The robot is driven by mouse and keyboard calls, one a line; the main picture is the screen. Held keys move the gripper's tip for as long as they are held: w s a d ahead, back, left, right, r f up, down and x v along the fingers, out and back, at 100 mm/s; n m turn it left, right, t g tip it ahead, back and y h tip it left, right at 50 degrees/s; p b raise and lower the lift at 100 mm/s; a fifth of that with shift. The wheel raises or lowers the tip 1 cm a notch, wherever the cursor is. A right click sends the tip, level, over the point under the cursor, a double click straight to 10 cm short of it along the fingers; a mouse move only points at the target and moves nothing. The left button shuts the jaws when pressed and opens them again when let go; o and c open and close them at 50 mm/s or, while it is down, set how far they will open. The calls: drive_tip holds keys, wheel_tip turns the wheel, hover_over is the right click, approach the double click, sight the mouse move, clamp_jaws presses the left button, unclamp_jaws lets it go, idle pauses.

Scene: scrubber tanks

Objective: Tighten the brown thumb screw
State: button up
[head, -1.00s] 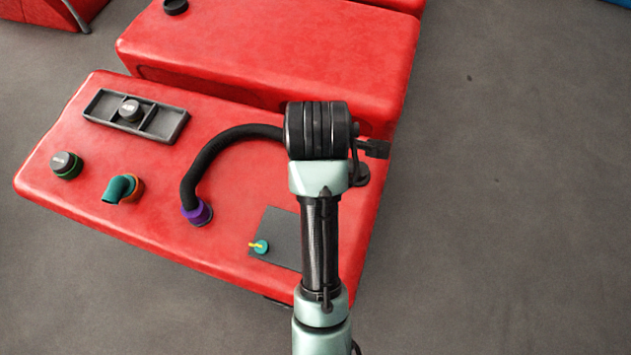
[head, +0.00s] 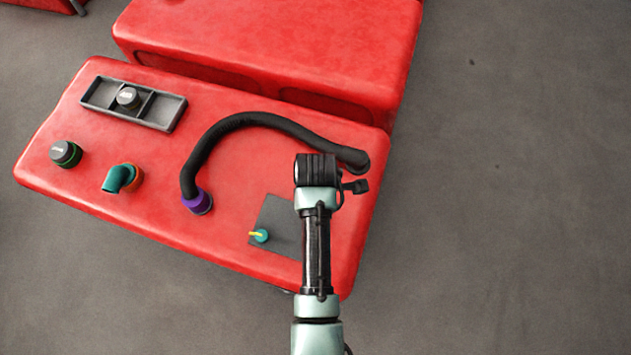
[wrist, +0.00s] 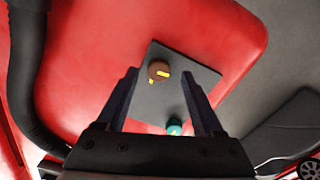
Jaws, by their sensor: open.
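The brown thumb screw (wrist: 158,70) sits on a dark grey plate (wrist: 203,76) in the wrist view, with a yellow mark on its top and another beside it. My gripper (wrist: 158,73) is open and empty. Its two dark fingers point toward the plate, and the brown screw appears between the fingertips, apart from both. In the head view my arm hides the brown screw, and the fingers do not show. The plate (head: 272,218) partly shows left of my arm.
A teal knob with a yellow mark (wrist: 174,127) is on the same plate, also in the head view (head: 260,236). A black hose (head: 225,127) arches from a purple collar (head: 198,203). A grey tray (head: 166,110), teal elbow (head: 117,179) and black cap (head: 66,153) lie left.

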drive_tip(key=shift+f, duration=1.1)
clamp_jaws()
